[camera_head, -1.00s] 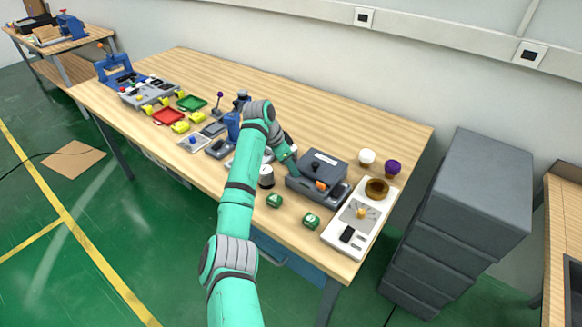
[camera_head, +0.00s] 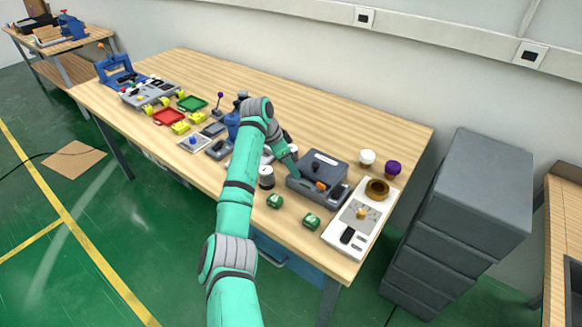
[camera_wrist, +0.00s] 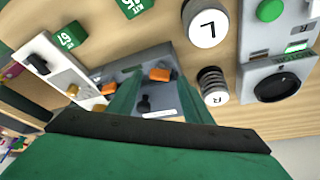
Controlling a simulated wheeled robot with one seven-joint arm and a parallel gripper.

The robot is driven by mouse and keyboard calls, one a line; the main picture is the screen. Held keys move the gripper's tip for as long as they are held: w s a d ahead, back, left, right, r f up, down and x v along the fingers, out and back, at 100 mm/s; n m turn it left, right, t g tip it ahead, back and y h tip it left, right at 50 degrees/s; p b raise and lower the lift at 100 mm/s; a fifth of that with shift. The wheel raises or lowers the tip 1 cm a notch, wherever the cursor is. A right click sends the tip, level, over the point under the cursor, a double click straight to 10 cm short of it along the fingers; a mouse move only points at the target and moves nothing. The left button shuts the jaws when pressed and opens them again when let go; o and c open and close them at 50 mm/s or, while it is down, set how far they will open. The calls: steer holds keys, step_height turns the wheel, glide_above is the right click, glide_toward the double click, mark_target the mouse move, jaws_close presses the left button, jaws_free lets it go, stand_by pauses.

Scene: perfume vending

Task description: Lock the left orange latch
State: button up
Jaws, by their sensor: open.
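A dark grey box (camera_head: 315,172) with a black knob on its lid stands near the right end of the table. One orange latch (camera_head: 321,186) shows on its front in the head view; the other is hidden there by my arm. In the wrist view two orange latches show: the task's left latch (camera_wrist: 160,74), on the picture's right, and the other latch (camera_wrist: 110,89). My gripper (camera_wrist: 153,68) is open, its green fingers on either side of the left latch. I cannot tell whether they touch it. My gripper (camera_head: 295,174) is at the box's left side in the head view.
A round white L knob (camera_wrist: 207,27) and a coiled R knob (camera_wrist: 212,82) are close beside the box. Green cubes (camera_head: 311,221) lie in front. A white panel (camera_head: 342,235) lies to the right.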

steer(key=v, duration=0.9)
steer(key=shift+r, duration=0.4)
steer(key=shift+a, duration=0.1)
steer(key=shift+w+d+r, duration=0.1)
steer(key=shift+d, duration=0.15)
steer(key=c, duration=0.8)
steer(key=shift+o, duration=0.2)
steer(key=w+d+r+n+t+y, duration=0.2)
steer(key=d+r+n+t+y, duration=0.15)
steer(key=d+n, duration=0.55)
steer(key=s+a+f+n+g+y, duration=0.1)
steer(key=s+a+f+n+y, duration=0.3)
steer(key=n, duration=0.5)
steer(key=shift+h, duration=0.75)
steer(key=x, duration=0.3)
steer(key=d+x, duration=0.1)
steer(key=x, duration=0.2)
steer(key=s+x, duration=0.1)
steer(key=x, duration=0.2)
steer(key=shift+d+f, duration=0.2)
steer(key=shift+f, duration=0.2)
steer(key=shift+w+a+f, duration=0.1)
steer(key=shift+a+f, duration=0.2)
steer(key=shift+f, duration=0.05)
